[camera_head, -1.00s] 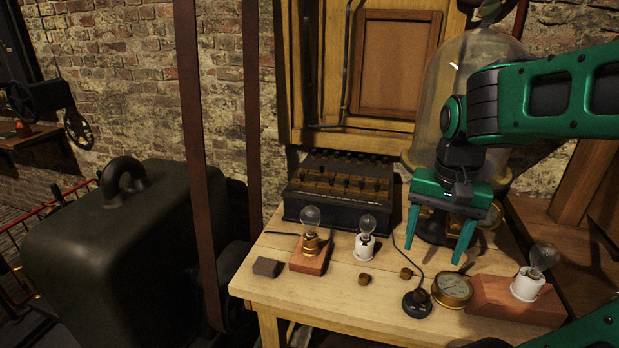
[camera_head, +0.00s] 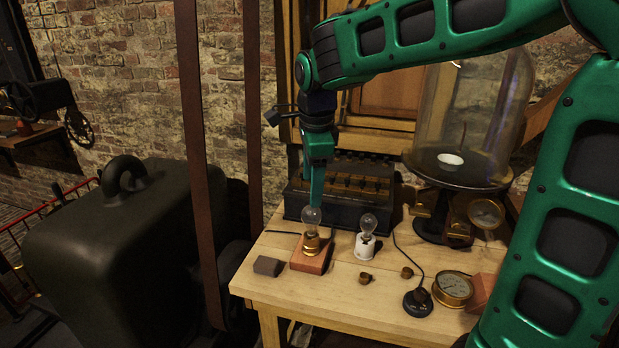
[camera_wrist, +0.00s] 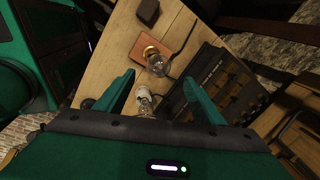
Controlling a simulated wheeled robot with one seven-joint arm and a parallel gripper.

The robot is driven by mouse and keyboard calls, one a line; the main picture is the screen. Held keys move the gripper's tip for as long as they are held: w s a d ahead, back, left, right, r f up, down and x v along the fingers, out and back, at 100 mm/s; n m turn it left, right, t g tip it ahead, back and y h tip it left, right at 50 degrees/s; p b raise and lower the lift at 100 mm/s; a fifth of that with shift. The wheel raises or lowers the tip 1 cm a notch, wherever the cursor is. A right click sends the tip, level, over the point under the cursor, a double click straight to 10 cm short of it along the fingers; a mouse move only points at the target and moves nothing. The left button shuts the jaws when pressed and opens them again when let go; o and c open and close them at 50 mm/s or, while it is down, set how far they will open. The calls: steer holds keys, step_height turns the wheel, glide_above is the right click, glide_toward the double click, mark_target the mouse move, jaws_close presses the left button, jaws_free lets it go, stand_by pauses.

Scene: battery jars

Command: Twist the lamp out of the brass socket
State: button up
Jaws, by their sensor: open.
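The lamp (camera_head: 311,216) is a clear glass bulb standing upright in the brass socket (camera_head: 310,243), on a reddish wooden block (camera_head: 309,263) at the left of the table. My gripper (camera_head: 315,200) points down just above and behind the lamp, seen edge-on, so one finger hides the other. In the wrist view my gripper (camera_wrist: 162,100) is open, its two green fingers apart with nothing gripped. That view shows the lamp (camera_wrist: 157,66) beyond the fingertips and the brass socket (camera_wrist: 150,52). I cannot tell whether a finger touches the glass.
A second bulb in a white socket (camera_head: 365,245) stands close on the right. Behind is a dark switch box (camera_head: 340,207). A dark small block (camera_head: 268,266), brass knobs (camera_head: 366,278), a gauge (camera_head: 452,290) and a glass bell jar (camera_head: 470,110) are also around.

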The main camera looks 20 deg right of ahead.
mark_target(313, 210)
steer(key=x, duration=0.9)
steer(key=shift+s+f, duration=0.1)
steer(key=c, duration=1.3)
steer(key=n, duration=0.4)
steer(key=shift+s+d+y, duration=0.15)
steer(key=shift+d+y, duration=0.05)
steer(key=shift+y, duration=0.2)
steer(key=shift+s+n, duration=0.1)
steer(key=shift+n, duration=1.1)
steer(key=shift+y, duration=0.3)
steer(key=shift+n, duration=1.2)
steer(key=n+y, duration=0.1)
steer(key=n, duration=0.3)
steer(key=shift+d+g, duration=0.1)
steer(key=shift+g, duration=0.3)
